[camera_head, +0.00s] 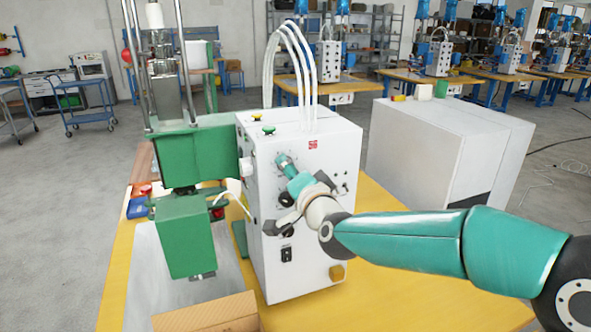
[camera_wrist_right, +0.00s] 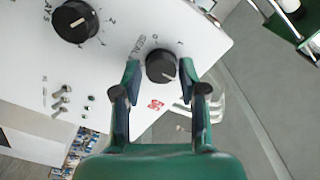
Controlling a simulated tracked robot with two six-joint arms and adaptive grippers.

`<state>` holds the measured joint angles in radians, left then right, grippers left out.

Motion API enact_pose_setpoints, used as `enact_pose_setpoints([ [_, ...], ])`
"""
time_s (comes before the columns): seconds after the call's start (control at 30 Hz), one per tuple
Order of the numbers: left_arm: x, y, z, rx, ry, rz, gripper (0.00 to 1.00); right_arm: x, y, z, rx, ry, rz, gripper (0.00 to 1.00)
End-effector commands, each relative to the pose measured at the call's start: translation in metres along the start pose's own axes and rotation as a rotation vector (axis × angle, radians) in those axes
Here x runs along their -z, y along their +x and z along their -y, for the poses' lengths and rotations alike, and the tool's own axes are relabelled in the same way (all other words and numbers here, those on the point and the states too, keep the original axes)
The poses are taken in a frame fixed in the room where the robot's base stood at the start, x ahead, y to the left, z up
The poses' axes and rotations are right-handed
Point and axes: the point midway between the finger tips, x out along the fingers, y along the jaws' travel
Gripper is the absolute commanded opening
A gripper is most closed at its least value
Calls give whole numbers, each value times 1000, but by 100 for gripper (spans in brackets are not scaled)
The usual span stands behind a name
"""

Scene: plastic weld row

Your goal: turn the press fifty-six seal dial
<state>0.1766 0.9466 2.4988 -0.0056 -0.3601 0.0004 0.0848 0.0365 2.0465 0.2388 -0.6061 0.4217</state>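The seal dial (camera_wrist_right: 160,67) is a round black knob with a pale pointer line, on the white front of the control box (camera_head: 310,255). In the right wrist view, my right gripper (camera_wrist_right: 159,64) has one green finger on each side of this dial, with a small gap showing on both sides. It is open. In the head view the right gripper (camera_head: 286,163) is at the upper part of the box front and hides the dial. My left gripper is in neither view.
A second black dial (camera_wrist_right: 75,20) and several toggle switches (camera_wrist_right: 60,99) share the panel. The green press (camera_head: 187,235) stands left of the box. A large grey cabinet (camera_head: 425,150) stands behind right. The yellow table (camera_head: 420,290) is clear at the right.

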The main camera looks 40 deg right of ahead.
Motion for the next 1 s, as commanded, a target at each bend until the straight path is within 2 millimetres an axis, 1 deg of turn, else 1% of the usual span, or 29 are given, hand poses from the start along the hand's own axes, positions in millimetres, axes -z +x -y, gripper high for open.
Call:
enact_pose_setpoints([
  [0.03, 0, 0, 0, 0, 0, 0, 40, 0, 0, 0, 0, 0, 0, 29],
  [0.17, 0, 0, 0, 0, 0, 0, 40, 0, 0, 0, -1, 0, 1, 7],
  [0.2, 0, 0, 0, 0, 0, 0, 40, 0, 0, 0, -1, 0, 1, 0],
  [0.33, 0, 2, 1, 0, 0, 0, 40, -1, 0, -1, -1, -12, 1, 0],
  [0.43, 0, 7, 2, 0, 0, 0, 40, -2, 0, -2, -1, -65, 2, 0],
  [0.6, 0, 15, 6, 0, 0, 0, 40, -2, 0, -3, -1, -238, 1, 0],
  [0.8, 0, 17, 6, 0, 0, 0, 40, -1, 0, -2, -4, -421, 4, 0],
  [1.0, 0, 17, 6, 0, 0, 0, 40, -1, 0, -2, -5, -464, 5, 0],
])
